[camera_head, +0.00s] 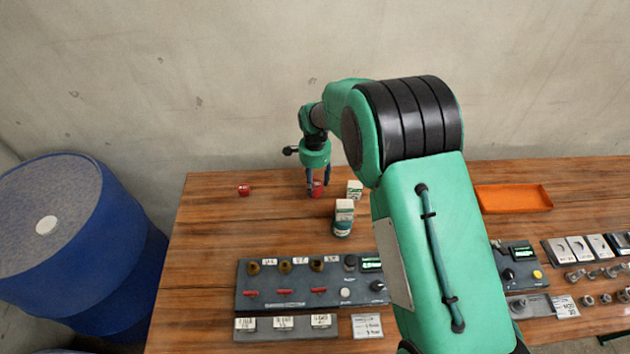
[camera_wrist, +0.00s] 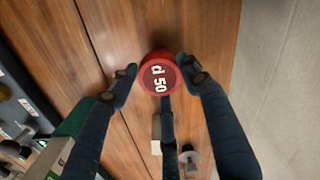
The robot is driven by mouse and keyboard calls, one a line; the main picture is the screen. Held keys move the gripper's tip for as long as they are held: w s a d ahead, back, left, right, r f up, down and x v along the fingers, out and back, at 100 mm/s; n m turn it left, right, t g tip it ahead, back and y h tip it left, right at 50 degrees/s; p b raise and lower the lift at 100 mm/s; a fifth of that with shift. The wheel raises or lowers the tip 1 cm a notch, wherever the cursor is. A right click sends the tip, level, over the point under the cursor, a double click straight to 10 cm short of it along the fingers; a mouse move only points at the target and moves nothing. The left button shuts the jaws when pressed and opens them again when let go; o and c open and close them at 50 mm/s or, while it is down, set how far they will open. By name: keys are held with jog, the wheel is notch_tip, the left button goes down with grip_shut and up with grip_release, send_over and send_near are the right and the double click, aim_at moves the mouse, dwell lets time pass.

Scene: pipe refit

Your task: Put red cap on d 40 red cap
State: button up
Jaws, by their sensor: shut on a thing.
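A red cap (camera_head: 317,189) is between the fingers of my gripper (camera_head: 319,181) at the back of the wooden table. In the wrist view this cap (camera_wrist: 160,74) reads "d 50" on its top, and the dark fingers of my gripper (camera_wrist: 157,72) are shut on it. I cannot tell whether it touches the table. A second red cap (camera_head: 244,190) sits alone on the table to the left; its label is too small to read. No cap reading "d 40" can be made out.
A small white-and-green box (camera_head: 354,190) stands close right of my gripper, with a labelled jar (camera_head: 343,218) in front. A grey panel (camera_head: 300,282) with valves and red handles lies nearer. An orange tray (camera_head: 513,198) is at right. The table between the two caps is clear.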

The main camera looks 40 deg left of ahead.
aim_at(316, 184)
jog(key=shift+f, duration=0.4)
jog(key=o, duration=1)
jog(key=shift+o, duration=0.2)
notch_tip(316, 184, up, 13)
jog(key=p, duration=0.2)
jog(key=shift+r, duration=0.1)
jog(key=shift+d+r, duration=0.1)
dwell(0.6)
